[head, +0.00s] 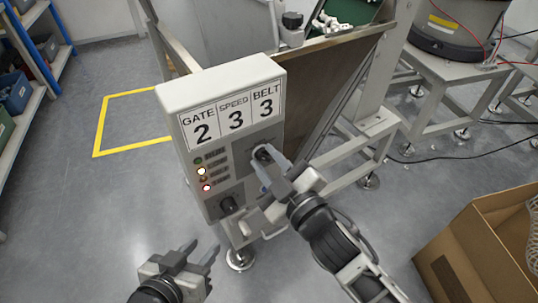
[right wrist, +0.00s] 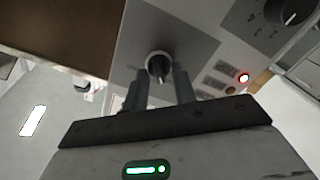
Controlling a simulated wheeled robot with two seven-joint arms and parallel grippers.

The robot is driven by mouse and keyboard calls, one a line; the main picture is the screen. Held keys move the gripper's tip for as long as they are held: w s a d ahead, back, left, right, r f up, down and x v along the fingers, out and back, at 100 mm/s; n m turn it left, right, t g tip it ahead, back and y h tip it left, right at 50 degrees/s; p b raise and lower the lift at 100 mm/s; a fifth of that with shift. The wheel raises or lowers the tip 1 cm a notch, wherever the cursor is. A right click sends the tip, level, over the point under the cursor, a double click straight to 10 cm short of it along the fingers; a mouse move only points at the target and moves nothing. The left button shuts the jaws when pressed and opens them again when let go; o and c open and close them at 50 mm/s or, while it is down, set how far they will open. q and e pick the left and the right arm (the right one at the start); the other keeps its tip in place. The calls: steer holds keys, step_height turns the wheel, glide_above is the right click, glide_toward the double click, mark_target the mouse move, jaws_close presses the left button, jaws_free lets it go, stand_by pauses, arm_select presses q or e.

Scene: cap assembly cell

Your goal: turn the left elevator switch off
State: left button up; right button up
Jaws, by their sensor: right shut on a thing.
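A pale control box (head: 222,78) shows GATE 2, SPEED 3 and BELT 3 on its upper face. A dark rotary switch (head: 263,153) sits on the right of its panel; its label is too small to read. The switch also shows in the right wrist view (right wrist: 158,65). My right gripper (head: 266,163) is shut on this switch, a finger at each side; its fingers partly hide it in the head view. My left gripper (head: 202,249) is open and empty, below the box and away from it.
A second dark knob (head: 229,205) is low on the panel, beside numbers. A cardboard box (head: 475,245) stands at the right. Floor to the left is clear.

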steer(key=shift+n, duration=0.7)
steer(key=o, duration=1)
steer(key=v, duration=1.6)
steer(key=shift+b, duration=0.35)
